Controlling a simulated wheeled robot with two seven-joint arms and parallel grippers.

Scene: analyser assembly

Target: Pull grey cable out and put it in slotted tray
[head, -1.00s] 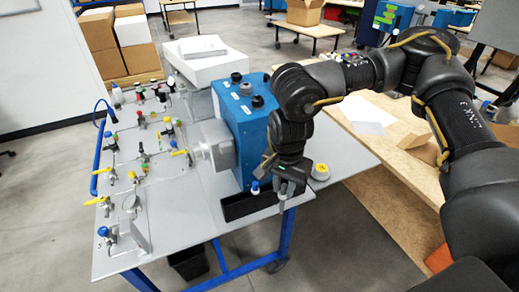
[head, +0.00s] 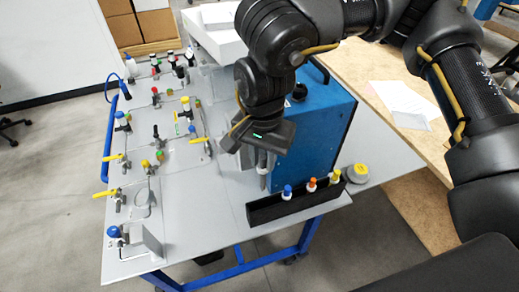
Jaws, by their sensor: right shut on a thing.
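The slotted tray (head: 270,212) is a long black holder at the table's front right. Blue, orange and yellow capped pieces stand in its slots, and its left end looks free. My left gripper is not in view.
The grey table (head: 190,235) carries several valves and fittings with coloured handles on its left. A round grey piece with a yellow top (head: 357,173) sits right of the tray. A wooden table (head: 425,195) stands at right. The front middle of the table is clear.

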